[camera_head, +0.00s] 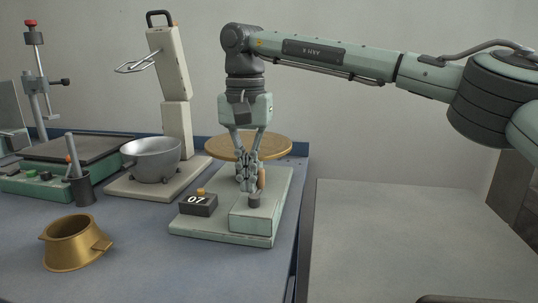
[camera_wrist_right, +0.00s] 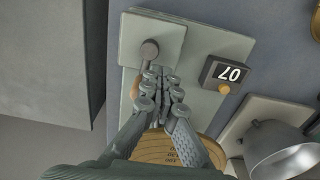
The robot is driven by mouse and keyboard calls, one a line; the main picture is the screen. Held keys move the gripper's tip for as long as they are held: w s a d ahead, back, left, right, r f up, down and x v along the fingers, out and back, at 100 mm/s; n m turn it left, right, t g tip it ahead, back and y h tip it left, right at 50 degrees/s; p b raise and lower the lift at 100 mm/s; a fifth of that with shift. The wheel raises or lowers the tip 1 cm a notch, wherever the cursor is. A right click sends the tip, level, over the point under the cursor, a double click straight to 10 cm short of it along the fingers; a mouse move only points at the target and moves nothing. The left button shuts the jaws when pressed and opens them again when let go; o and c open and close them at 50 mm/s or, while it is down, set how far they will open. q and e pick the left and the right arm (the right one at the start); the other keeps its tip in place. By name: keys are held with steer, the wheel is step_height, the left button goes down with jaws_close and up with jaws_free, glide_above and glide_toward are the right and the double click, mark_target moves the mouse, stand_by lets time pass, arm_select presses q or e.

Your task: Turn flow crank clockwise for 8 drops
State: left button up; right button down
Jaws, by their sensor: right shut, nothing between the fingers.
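The flow crank stands on a pale green base (camera_head: 185,229). Its dark grey hub (camera_head: 254,201) sits at the front block, and a small orange-brown handle (camera_head: 261,178) shows just behind it. A dark counter (camera_head: 197,205) on the base reads 07. My right gripper (camera_head: 248,187) points down over the base, shut and empty, its fingertips close beside the handle. In the right wrist view the fingertips (camera_wrist_right: 161,82) are together near the hub (camera_wrist_right: 149,49), with the handle (camera_wrist_right: 135,88) to their left, partly hidden. I cannot tell whether they touch it. My left gripper is out of view.
A round wooden disc (camera_head: 280,147) is behind the base. A grey bowl (camera_head: 150,162) on a stand is to the left, with a brass-coloured cup (camera_head: 74,246) in front. A lower grey surface (camera_head: 400,240) to the right is clear.

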steer(key=shift+w+d+r, duration=0.1)
steer(key=shift+w+d, duration=0.15)
steer(key=shift+d, duration=1.35)
steer(key=shift+s+d, duration=0.45)
steer(key=shift+s, duration=0.15)
steer(key=shift+s+d, duration=0.25)
steer(key=shift+s, duration=0.3)
steer(key=c, duration=1.8)
jaws_free()
steer(key=shift+o, duration=0.2)
